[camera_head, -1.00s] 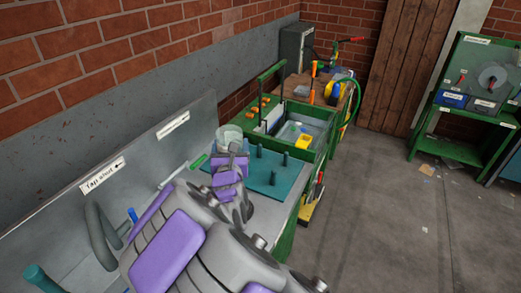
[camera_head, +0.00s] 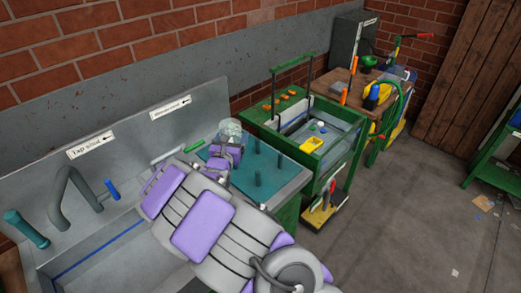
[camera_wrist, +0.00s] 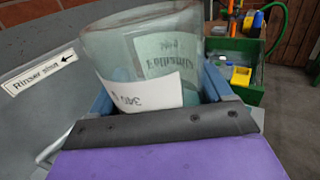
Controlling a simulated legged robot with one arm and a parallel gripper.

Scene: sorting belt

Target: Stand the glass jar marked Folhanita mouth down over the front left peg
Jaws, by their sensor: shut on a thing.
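The clear glass jar marked Folhanita (camera_wrist: 115,52) is in my gripper. In the wrist view its labels read upside down, so it looks mouth down. In the head view the jar (camera_head: 230,129) is above the back left part of the teal peg board (camera_head: 286,176). My gripper (camera_head: 227,144) is shut on the jar; its blue fingers show on both sides of it in the wrist view (camera_wrist: 157,92). Standing teal pegs show at the back (camera_head: 258,146), right (camera_head: 280,161) and front (camera_head: 257,179). My arm hides the board's left part and any peg there. The jar's mouth is hidden.
A grey sink bench with a tap (camera_head: 62,190) and a teal-handled lever (camera_head: 25,228) lies left. The grey back panel carries two white signs (camera_head: 90,146). A green bin cart (camera_head: 300,150) with small coloured items stands right of the board. Open floor (camera_head: 400,210) lies further right.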

